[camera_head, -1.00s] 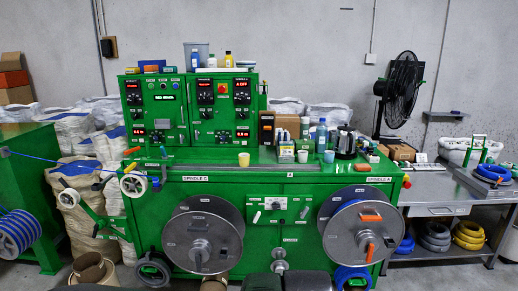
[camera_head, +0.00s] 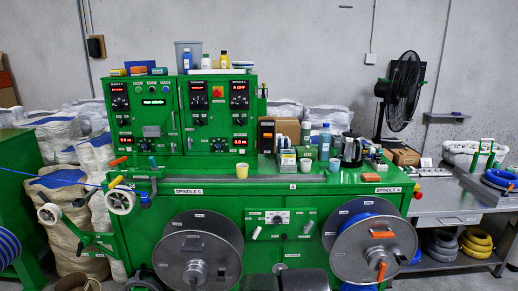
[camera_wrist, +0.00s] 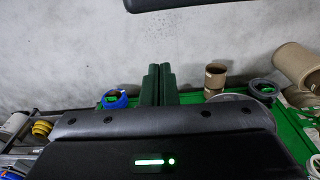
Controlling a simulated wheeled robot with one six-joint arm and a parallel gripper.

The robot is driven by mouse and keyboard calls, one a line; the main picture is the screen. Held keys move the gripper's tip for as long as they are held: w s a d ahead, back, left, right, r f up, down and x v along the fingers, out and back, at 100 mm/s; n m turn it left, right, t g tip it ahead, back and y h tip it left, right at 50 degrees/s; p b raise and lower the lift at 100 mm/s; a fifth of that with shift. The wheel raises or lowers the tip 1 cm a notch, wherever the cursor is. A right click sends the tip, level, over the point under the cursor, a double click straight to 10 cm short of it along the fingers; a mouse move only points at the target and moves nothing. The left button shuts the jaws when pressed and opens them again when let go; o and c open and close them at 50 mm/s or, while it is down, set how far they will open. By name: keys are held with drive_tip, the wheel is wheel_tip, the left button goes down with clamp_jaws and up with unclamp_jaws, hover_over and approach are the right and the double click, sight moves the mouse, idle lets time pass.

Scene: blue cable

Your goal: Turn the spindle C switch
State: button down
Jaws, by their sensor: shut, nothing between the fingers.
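The green winding machine (camera_head: 285,196) fills the middle of the head view. Its front edge carries a SPINDLE C label (camera_head: 189,191) above the left grey reel (camera_head: 205,235). The left cabinet panel (camera_head: 140,120) has a lit display, a round black dial (camera_head: 119,103) and small buttons. The lettering is too small to tell which control is the spindle C switch. My gripper (camera_wrist: 159,70) shows dark green fingers, shut and empty, in the wrist view, touching no switch.
The right reel (camera_head: 374,248) projects from the machine front. A guide wheel (camera_head: 121,200) with a blue cable (camera_head: 60,177) is at the left. Cups and bottles stand on the machine top. A steel table (camera_head: 440,198) and a black fan (camera_head: 400,90) are at the right.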

drive_tip(key=shift+s+d+f+g, duration=0.3)
drive_tip(key=shift+s+d+f, duration=0.35)
drive_tip(key=shift+s+f, duration=0.05)
